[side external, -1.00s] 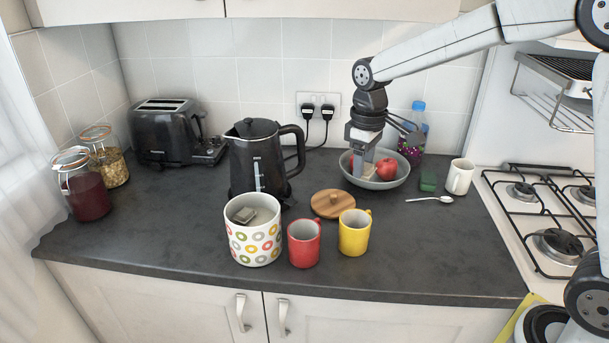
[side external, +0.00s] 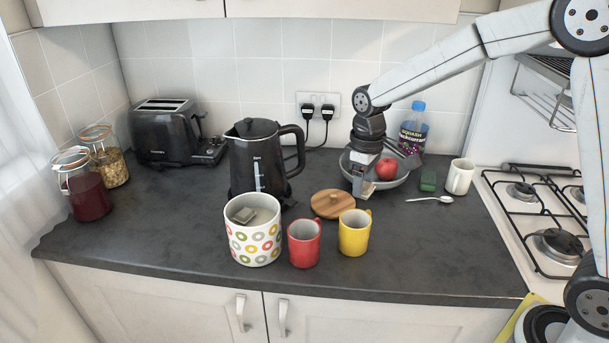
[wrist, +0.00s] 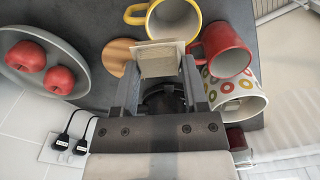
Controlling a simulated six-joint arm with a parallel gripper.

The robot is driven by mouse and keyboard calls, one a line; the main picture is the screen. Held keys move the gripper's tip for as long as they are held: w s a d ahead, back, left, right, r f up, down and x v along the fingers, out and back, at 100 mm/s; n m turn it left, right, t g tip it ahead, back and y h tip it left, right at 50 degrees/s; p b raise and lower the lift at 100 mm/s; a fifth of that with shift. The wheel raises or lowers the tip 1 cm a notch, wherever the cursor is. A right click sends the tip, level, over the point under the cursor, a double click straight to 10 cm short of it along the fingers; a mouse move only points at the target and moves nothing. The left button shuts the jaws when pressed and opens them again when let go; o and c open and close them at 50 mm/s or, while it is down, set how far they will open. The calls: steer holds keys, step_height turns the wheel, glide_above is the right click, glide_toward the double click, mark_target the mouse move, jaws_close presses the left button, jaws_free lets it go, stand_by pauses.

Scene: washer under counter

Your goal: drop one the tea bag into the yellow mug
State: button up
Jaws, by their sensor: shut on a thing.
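My gripper (side external: 366,188) is in front of the fruit bowl, behind and right of the yellow mug (side external: 354,232). It is shut on a pale square tea bag (wrist: 160,60), which sits between the fingertips in the wrist view. The yellow mug stands upright on the counter, and in the wrist view its rim (wrist: 196,14) shows just beyond the tea bag, which covers part of it. A patterned canister (side external: 254,238) at the left of the mugs holds more tea bags (side external: 244,214).
A red mug (side external: 304,243) stands between the canister and the yellow mug. A wooden lid (side external: 332,203) lies behind them, by the black kettle (side external: 258,160). The grey bowl (side external: 400,179) holds red apples (side external: 386,169). A spoon (side external: 430,199) and a white mug (side external: 459,177) are at right.

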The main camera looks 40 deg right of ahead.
steer(key=shift+f, duration=0.6)
steer(key=o, duration=1.3)
steer(key=shift+r, duration=0.1)
steer(key=shift+r, duration=3.85)
steer(key=shift+s+f, duration=0.1)
steer(key=s+f+m+t, duration=0.1)
steer(key=s+f, duration=0.3)
steer(key=s+a+f+m, duration=0.1)
steer(key=s+f, duration=0.3)
steer(key=s, duration=0.1)
steer(key=s+f+m+t, duration=0.1)
steer(key=s+f, duration=0.3)
steer(key=s, duration=0.1)
steer(key=shift+s+a+m+t, duration=0.15)
steer(key=shift+s+m+t, duration=0.05)
steer(key=shift+m+t, duration=0.1)
